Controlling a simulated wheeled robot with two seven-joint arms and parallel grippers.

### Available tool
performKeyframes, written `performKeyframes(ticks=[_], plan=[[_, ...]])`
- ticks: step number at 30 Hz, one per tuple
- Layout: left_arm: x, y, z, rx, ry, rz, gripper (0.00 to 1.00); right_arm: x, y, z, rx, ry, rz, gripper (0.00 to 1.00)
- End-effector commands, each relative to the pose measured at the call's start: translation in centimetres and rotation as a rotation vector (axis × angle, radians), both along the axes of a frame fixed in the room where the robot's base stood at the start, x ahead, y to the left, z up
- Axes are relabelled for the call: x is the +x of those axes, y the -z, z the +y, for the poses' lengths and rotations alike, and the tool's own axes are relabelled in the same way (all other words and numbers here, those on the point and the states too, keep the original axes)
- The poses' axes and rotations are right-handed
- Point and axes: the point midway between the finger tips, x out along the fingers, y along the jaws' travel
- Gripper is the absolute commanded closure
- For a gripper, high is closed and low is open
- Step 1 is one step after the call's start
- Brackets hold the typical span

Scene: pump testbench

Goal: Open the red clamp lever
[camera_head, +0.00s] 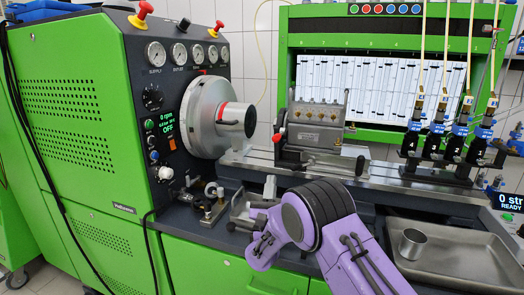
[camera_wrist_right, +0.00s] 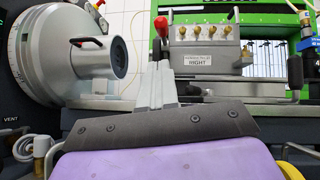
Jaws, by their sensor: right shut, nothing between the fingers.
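The clamp lever has a red knob (camera_head: 277,138) and sits at the left end of the grey pump block (camera_head: 318,122) on the bench rail. In the right wrist view the red knob (camera_wrist_right: 161,25) stands upright just above my fingertips; the lower part of the lever is hidden behind them. My right gripper (camera_head: 269,186) comes up from below on its purple arm, in front of the rail and below the knob. Its grey fingers (camera_wrist_right: 157,75) are shut with nothing between them. I cannot tell whether they touch the lever. My left gripper is not in view.
A round grey drive head (camera_head: 208,117) sticks out left of the lever. Several injectors (camera_head: 457,130) stand in blue holders at the right. A metal tray (camera_head: 465,253) with a steel cup (camera_head: 412,243) lies at the front right.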

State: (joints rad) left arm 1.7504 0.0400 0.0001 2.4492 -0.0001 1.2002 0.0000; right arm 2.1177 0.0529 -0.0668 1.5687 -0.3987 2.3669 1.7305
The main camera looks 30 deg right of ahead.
Motion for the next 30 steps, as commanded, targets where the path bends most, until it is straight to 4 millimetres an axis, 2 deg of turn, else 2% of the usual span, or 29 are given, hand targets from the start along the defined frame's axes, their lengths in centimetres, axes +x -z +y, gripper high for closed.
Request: performKeyframes(ticks=[11, 14, 24, 30], plan=[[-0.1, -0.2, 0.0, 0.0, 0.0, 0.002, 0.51, 0.7, -0.2, 0.9, -0.002, -0.014, 0.002, 1.0], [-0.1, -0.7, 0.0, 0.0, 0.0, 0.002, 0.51, 1.2, -1.0, 0.3, 0.0, -0.011, 0.002, 1.0], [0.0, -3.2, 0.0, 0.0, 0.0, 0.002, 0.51, 4.6, -5.7, -3.1, -0.001, -0.007, 0.001, 1.0], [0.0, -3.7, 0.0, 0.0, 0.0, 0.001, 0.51, 5.8, -6.8, -4.0, -0.001, -0.007, 0.003, 1.0]])
